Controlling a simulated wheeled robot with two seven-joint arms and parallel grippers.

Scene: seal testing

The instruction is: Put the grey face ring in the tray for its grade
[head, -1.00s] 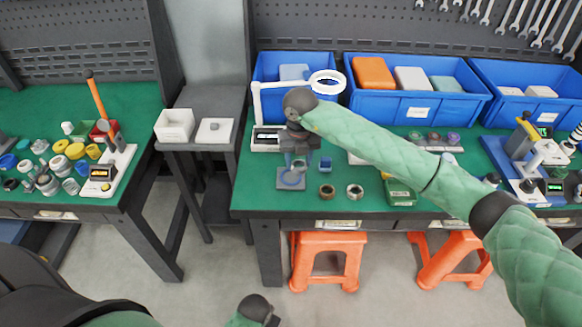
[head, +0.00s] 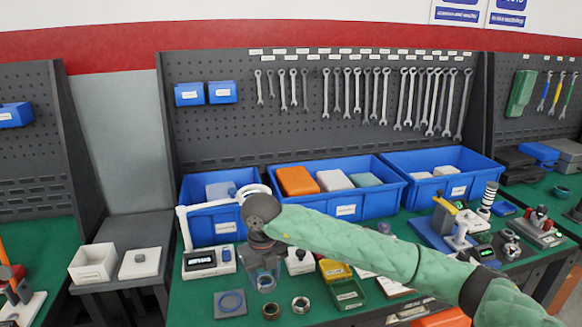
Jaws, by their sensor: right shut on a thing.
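My right gripper (head: 264,274) points down over the near left part of the green bench. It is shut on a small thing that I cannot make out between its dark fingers. A grey ring (head: 300,305) lies flat on the bench, to the right of a brownish ring (head: 271,312). A small bluish clear piece (head: 266,285) shows just below the fingers; it seems to stand on the bench behind them. A yellow tray (head: 330,267) and a green tray (head: 348,300) stand to the right, partly behind my right arm. My left gripper is out of view.
A grey plate (head: 231,309) with a blue ring lies left of the brownish ring. A display unit (head: 201,260) and white ring lamp (head: 186,228) stand behind. Blue bins (head: 345,212) line the back. Instruments (head: 463,240) stand right. A side table (head: 120,284) stands left.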

